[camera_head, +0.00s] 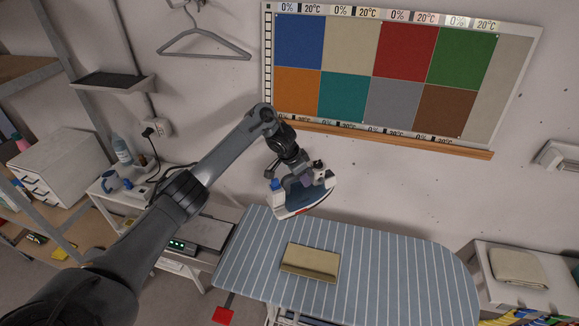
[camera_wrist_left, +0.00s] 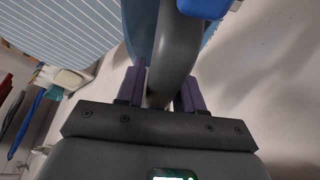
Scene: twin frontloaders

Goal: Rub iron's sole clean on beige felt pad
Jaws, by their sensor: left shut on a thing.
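My left gripper (camera_head: 304,181) is shut on the iron (camera_head: 296,206), a blue and white iron with a blue cap. The iron is in the air above the back edge of the striped ironing board (camera_head: 390,275), behind the pad. In the left wrist view, the purple fingers (camera_wrist_left: 161,90) close around the iron's grey handle (camera_wrist_left: 176,55). The iron's sole is hidden in both views. The beige felt pad (camera_head: 310,262) lies flat on the left half of the board, apart from the iron. My right gripper is not in view.
A grey device with green lights (camera_head: 197,233) stands left of the board. A white cabinet with folded beige cloth (camera_head: 518,267) stands at the right. A wall board of coloured squares (camera_head: 385,72) and a hanger (camera_head: 204,43) are behind. The board's right half is clear.

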